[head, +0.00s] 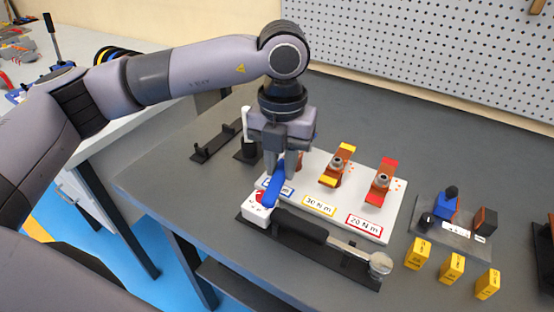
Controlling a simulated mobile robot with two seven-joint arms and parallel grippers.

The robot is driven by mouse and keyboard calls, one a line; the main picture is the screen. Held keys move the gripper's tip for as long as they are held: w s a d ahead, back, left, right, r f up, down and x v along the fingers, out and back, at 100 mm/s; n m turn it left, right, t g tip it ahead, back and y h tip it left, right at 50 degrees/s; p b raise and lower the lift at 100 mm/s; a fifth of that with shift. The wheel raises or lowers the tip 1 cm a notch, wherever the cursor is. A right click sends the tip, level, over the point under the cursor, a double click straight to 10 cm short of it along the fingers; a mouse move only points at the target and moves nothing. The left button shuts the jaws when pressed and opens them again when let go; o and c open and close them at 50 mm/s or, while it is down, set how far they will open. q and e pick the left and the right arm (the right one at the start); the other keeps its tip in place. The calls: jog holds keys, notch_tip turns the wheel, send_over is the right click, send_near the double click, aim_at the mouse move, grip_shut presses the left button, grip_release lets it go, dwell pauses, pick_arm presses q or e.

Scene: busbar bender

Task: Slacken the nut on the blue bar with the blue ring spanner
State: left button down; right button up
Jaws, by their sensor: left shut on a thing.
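My left gripper (280,160) points down over the left end of the white board (398,215) and is shut on the blue ring spanner (273,190). The spanner slants down toward the front, and its lower end is by a white block with a red top. The spanner's ring end is hidden by the gripper. The blue bar and its nut are also hidden behind the gripper; only a bit of copper shows beside the fingers. I cannot tell whether the ring is around the nut. My right gripper is not in view.
A yellow bar (343,153) and a red bar (388,167) with nuts stand on the board. A torque wrench (350,247) lies in a black rack in front. Several yellow blocks (451,267) and a grey plate with a blue part (446,207) are at right.

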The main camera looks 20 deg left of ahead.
pick_arm(q)
jog(key=shift+d, duration=0.15)
jog(key=shift+w+d+n, duration=0.1)
jog(key=shift+d+n, duration=0.35)
jog(key=shift+n, duration=0.25)
jog(key=shift+r, duration=0.1)
notch_tip(320, 180, up, 5)
jog(key=p, duration=0.3)
dwell(0.8)
jog(key=shift+a, duration=0.1)
